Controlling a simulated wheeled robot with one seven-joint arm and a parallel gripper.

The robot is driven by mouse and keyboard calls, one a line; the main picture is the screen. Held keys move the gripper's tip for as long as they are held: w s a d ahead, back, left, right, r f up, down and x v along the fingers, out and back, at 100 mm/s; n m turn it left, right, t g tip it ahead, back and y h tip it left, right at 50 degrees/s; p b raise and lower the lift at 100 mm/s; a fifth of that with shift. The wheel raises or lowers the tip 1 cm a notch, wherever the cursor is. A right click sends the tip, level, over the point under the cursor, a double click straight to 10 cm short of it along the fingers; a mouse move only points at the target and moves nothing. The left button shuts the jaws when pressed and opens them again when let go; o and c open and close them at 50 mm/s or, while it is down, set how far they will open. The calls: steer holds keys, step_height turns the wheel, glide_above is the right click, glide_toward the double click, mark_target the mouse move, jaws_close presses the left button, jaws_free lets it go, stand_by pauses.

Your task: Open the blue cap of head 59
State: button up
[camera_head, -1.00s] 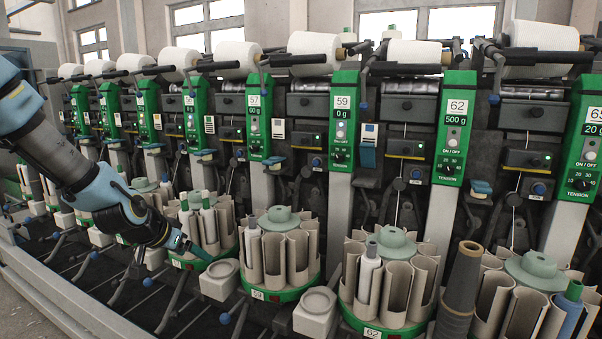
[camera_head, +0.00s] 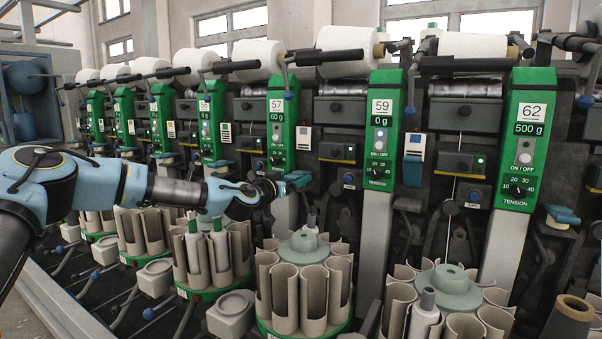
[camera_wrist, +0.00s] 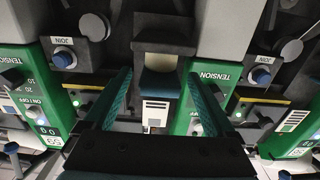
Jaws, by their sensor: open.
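The green panel of head 59 (camera_head: 381,125) stands right of centre in the head view. In the wrist view, which is upside down, panel 59 (camera_wrist: 32,100) is at lower left. My gripper (camera_wrist: 160,82) is open in the gap between panels 57 and 59. Another blue cap (camera_head: 413,170) hangs steeply between panels 59 and 62.
Panel 57 (camera_head: 281,130) and panel 62 (camera_head: 525,135) flank panel 59. Below stand round magazines with beige tubes (camera_head: 312,295). White yarn packages (camera_head: 345,50) and black arms project above.

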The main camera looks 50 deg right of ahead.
mark_target(301, 172)
steer(key=shift+p+x, duration=0.45)
steer(key=shift+x, duration=1.95)
jaws_close()
